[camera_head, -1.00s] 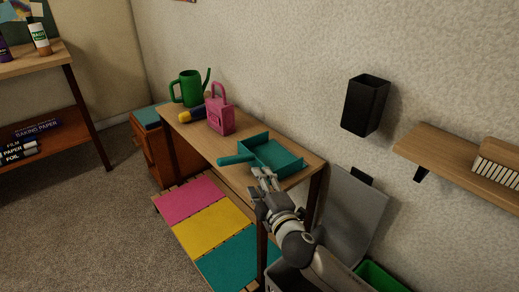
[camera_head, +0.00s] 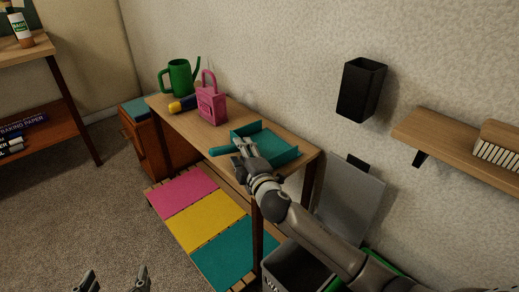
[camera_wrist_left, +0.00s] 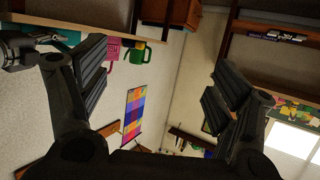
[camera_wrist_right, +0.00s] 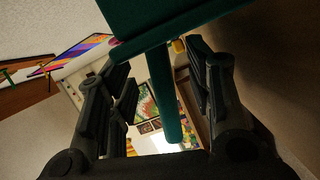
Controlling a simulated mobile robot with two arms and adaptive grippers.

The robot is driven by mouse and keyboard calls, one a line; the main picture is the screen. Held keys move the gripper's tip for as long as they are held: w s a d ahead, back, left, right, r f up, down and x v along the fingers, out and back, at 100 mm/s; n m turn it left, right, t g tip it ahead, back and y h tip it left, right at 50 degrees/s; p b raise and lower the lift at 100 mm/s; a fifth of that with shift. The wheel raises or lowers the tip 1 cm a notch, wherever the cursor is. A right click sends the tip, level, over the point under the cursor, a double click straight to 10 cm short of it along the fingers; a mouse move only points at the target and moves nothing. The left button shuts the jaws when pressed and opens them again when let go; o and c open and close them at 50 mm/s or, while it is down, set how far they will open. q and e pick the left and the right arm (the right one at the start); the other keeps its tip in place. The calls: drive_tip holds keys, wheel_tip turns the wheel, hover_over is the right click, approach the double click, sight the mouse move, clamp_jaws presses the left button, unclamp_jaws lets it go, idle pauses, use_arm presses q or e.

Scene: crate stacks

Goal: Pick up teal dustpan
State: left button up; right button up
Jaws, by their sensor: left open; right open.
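The teal dustpan (camera_head: 277,151) lies on the wooden table near its right end, its handle pointing left. My right gripper (camera_head: 243,144) is at the handle side of the dustpan. In the right wrist view the teal dustpan (camera_wrist_right: 185,20) fills the top, and its handle runs between the open fingers of my right gripper (camera_wrist_right: 155,65). I cannot tell whether they touch it. My left gripper (camera_head: 113,277) is open and empty at the bottom of the head view, over the carpet, far from the dustpan. Its open fingers (camera_wrist_left: 158,80) also show in the left wrist view.
The wooden table (camera_head: 212,127) also bears a green watering can (camera_head: 180,77), a pink can (camera_head: 211,103) and a yellow-blue item (camera_head: 183,104). The wall is close behind. A black wall holder (camera_head: 361,90) and a shelf (camera_head: 445,147) are at right. Open carpet lies left.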

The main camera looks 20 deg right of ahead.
drive_tip(key=w, duration=0.3)
drive_tip(key=shift+w+f+b, duration=0.15)
drive_tip(key=shift+b, duration=0.2)
use_arm(q)
drive_tip(key=r+t, duration=0.1)
drive_tip(key=w+r+t, duration=0.1)
drive_tip(key=r, duration=0.1)
drive_tip(key=d+r, duration=0.1)
drive_tip(key=shift+w+r+t+h, duration=0.25)
drive_tip(key=shift+t+h, duration=0.15)
use_arm(e)
drive_tip(key=shift+c, duration=0.5)
clamp_jaws()
